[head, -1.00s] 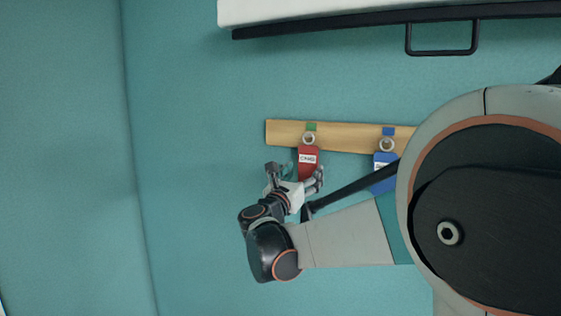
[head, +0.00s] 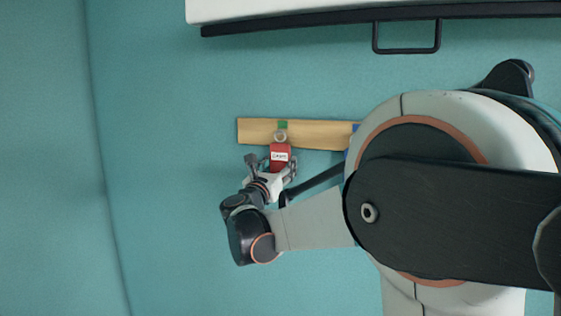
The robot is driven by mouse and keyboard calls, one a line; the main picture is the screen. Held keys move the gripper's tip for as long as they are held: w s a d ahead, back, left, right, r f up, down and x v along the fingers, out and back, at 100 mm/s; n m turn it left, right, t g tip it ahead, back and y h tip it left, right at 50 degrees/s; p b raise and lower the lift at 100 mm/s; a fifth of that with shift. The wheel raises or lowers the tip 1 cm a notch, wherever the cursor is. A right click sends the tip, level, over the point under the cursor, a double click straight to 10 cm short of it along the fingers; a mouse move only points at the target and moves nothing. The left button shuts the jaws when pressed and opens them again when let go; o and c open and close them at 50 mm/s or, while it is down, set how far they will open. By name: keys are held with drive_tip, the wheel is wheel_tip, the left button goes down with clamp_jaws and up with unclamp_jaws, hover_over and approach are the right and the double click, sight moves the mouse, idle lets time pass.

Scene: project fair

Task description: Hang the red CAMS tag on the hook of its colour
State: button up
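The red CAMS tag (head: 280,157) hangs upright from its pale ring (head: 281,136) on the wooden rail (head: 255,131), at the hook under a green patch (head: 282,125). My gripper (head: 272,166) is just below the tag, with its fingers on either side of the tag's lower end. The fingers look open, and a gap shows between the left finger and the tag. The gripper hides the tag's bottom edge. No red patch shows on the visible part of the rail.
A blue patch (head: 354,129) marks another place on the rail, and my arm hides the rail to its right. A white board (head: 300,10) with a dark lower edge and a black handle (head: 407,52) is above. The teal wall left of the rail is clear.

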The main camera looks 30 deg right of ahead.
drive_tip(key=shift+r, duration=0.5)
drive_tip(key=shift+s+a, duration=0.1)
drive_tip(key=shift+a, duration=0.05)
idle(0.3)
drive_tip(key=r+v, duration=0.1)
drive_tip(key=v, duration=0.6)
drive_tip(key=shift+r, duration=0.3)
idle(1.0)
drive_tip(key=shift+s+a, duration=0.15)
wheel_tip(320, 180, down, 30)
drive_tip(key=b, duration=2.9)
drive_tip(key=shift+b, duration=0.4)
drive_tip(key=shift+f, duration=0.1)
